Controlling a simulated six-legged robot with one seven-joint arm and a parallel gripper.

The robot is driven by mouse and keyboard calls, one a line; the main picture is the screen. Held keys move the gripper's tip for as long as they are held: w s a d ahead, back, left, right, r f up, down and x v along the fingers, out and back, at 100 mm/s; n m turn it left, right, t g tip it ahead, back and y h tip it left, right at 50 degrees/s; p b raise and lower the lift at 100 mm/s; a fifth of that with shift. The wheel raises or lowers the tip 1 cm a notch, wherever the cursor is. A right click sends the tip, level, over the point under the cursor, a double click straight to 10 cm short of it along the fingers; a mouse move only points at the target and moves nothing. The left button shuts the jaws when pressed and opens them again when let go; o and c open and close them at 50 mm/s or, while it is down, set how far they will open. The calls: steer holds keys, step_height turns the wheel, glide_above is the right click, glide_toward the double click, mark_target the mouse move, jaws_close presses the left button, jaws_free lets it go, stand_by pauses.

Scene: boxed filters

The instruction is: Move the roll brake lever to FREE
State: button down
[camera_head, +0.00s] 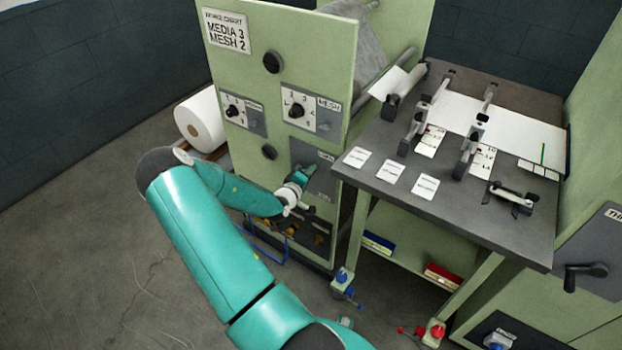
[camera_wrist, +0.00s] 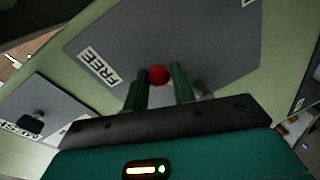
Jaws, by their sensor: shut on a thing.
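The roll brake panel (camera_wrist: 190,35) is a grey plate on the green cabinet, with a white FREE label (camera_wrist: 100,68) at its left in the wrist view. The lever's red ball knob (camera_wrist: 158,75) sits between the fingertips of my gripper (camera_wrist: 160,84), which is shut on it. The knob is apart from the FREE label, to its right. The lever's shaft is hidden. In the head view my gripper (camera_head: 301,177) is at the lower cabinet panel (camera_head: 325,180), and the knob is hidden there.
The green cabinet (camera_head: 250,155) carries two dials above: a left selector (camera_head: 232,111) and the MESH dial (camera_head: 297,110). A dark worktable (camera_head: 460,205) with clamps and cards stands close on the right. A white roll (camera_head: 200,122) lies behind at left. The floor at left is clear.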

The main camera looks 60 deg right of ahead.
steer(key=shift+w+r+n, duration=0.55)
steer(key=shift+n, duration=0.15)
steer(key=shift+w, duration=0.15)
steer(key=c, duration=1.2)
jaws_free()
steer(key=shift+o, duration=0.2)
steer(key=shift+s, duration=0.2)
steer(key=w+a+r, duration=0.1)
steer(key=a+r, duration=0.1)
steer(key=a, duration=1.1)
steer(key=shift+w+a+r, duration=0.15)
steer(key=shift+a+r, duration=0.05)
steer(key=shift+r, duration=0.05)
